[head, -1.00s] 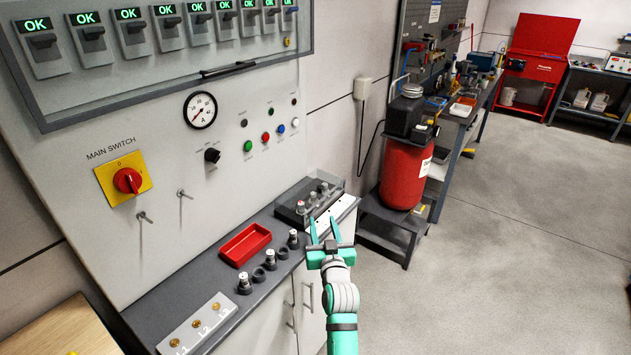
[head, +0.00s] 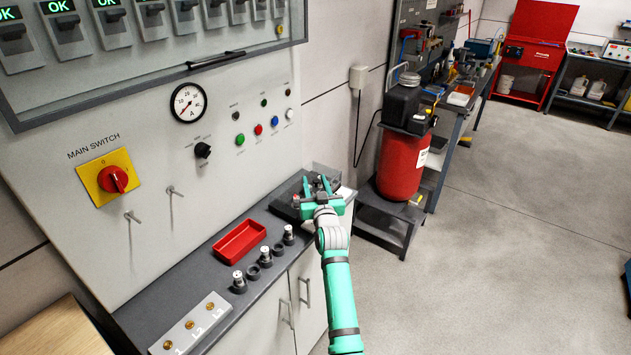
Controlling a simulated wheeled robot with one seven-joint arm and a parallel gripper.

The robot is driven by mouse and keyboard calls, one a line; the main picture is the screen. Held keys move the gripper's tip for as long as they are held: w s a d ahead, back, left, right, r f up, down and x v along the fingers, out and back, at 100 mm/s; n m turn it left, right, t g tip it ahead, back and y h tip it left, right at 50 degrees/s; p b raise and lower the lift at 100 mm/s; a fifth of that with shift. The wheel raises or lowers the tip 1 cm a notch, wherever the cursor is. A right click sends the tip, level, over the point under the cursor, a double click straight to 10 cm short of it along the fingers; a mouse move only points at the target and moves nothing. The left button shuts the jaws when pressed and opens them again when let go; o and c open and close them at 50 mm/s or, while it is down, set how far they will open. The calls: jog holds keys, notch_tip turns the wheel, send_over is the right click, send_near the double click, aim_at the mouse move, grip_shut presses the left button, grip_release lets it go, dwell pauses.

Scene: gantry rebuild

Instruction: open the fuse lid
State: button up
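The fuse block (head: 284,205) is a dark box on the right end of the grey counter, with grey fuses in it. A smoky clear cover, which looks like the fuse lid (head: 322,168), shows at its back edge. Whether it is shut is hard to tell. My gripper (head: 317,184) is over the front right of the block, its two green fingers apart and pointing at the wall panel. It hides much of the block, and I cannot tell whether the fingers touch the lid. Nothing shows held between them.
A red tray (head: 239,240), several loose fuses and rings, and a grey strip with brass contacts (head: 195,325) lie left on the counter. The control panel (head: 150,170) rises behind. A red tank (head: 402,165) stands to the right. Floor at the right is clear.

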jog(key=shift+w+d, duration=0.25)
jog(key=shift+w, duration=0.6)
grip_shut()
jog(key=shift+r, duration=0.1)
